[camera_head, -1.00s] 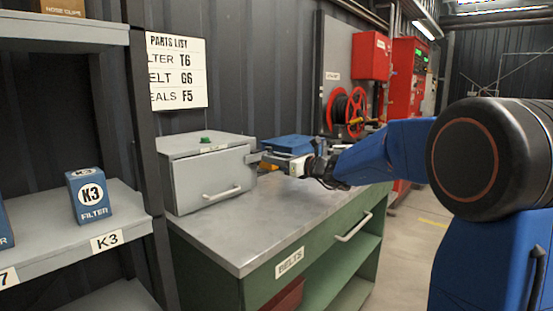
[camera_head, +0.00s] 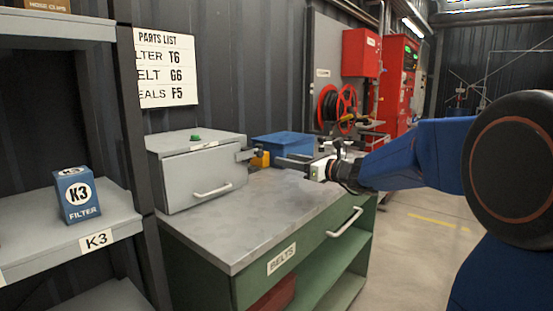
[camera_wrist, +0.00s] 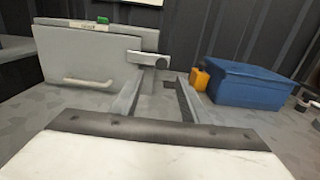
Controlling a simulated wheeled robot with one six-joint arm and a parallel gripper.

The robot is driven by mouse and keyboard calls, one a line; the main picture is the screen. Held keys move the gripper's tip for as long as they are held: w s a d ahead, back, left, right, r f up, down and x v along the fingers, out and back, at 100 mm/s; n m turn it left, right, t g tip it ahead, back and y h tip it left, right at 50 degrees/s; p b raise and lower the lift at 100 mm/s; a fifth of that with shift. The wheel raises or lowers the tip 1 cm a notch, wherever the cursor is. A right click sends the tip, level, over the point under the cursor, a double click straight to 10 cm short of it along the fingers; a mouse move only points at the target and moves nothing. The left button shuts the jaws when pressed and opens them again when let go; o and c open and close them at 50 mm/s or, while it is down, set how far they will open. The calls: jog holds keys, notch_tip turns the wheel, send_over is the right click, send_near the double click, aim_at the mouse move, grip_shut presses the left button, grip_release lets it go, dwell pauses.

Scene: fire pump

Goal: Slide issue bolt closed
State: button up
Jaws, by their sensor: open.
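A grey metal box (camera_head: 195,172) with a front handle and a small green piece on its lid sits on the bench. A small grey bolt fitting (camera_head: 246,154) sticks out at the box's right side; I take it for the issue bolt. In the wrist view my gripper (camera_wrist: 157,84) is open and empty. Whether the bolt is fully closed I cannot tell.
A blue box (camera_wrist: 250,84) and a small yellow object (camera_wrist: 200,78) stand on the bench to the right of the grey box. The bench top (camera_head: 265,220) in front is clear. A shelf with a K3 filter box (camera_head: 76,195) is at the left.

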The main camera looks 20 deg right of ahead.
jog(key=v, duration=0.7)
dwell(0.4)
